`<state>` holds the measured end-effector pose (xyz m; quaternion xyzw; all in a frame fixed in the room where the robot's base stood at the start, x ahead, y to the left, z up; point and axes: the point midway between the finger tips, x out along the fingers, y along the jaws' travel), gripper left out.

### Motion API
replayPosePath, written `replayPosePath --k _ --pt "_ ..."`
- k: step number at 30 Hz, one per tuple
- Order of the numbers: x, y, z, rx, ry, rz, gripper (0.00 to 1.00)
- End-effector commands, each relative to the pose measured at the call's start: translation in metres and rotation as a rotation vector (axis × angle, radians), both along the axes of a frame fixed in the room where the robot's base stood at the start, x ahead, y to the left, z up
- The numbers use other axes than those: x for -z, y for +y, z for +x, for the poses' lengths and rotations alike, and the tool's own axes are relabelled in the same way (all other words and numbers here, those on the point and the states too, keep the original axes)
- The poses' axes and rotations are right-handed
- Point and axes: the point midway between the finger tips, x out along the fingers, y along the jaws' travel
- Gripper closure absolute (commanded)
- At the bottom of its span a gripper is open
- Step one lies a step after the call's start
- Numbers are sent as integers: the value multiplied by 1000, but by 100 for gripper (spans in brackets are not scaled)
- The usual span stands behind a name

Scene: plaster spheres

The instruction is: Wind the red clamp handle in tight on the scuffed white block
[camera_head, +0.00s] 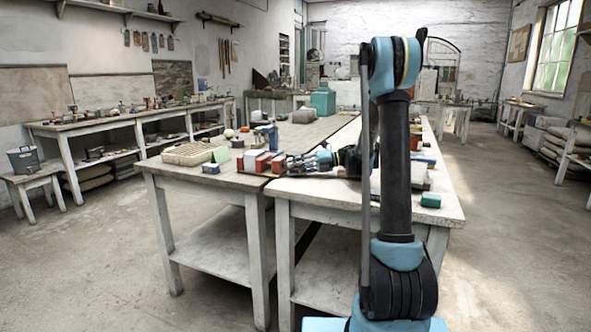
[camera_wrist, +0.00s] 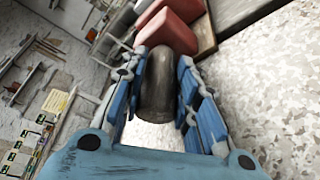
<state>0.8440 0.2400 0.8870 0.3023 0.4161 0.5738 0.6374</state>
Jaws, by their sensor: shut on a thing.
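My gripper (camera_wrist: 155,82) is shut on a dark grey, rounded piece (camera_wrist: 158,90), with blue fingers on both sides of it. Red blocky parts (camera_wrist: 170,28) lie just beyond that piece. I cannot tell whether the dark piece is the clamp handle or joined to the red parts. In the head view my gripper (camera_head: 291,164) is low over the near table, pointing left at a row of red pieces (camera_head: 263,161) with pale material between them. I cannot make out for sure which of this is the scuffed white block, nor its contact with the clamp.
A cream compartment tray (camera_head: 190,153), a green card (camera_head: 221,155) and a blue bottle (camera_head: 273,138) are near the row. My arm hides part of that table. The floor at right is clear.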

Motion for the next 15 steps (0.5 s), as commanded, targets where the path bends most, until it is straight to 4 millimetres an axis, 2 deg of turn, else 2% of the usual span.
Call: replayPosePath --k 15 --pt "0 -2 4 9 55 22 96"
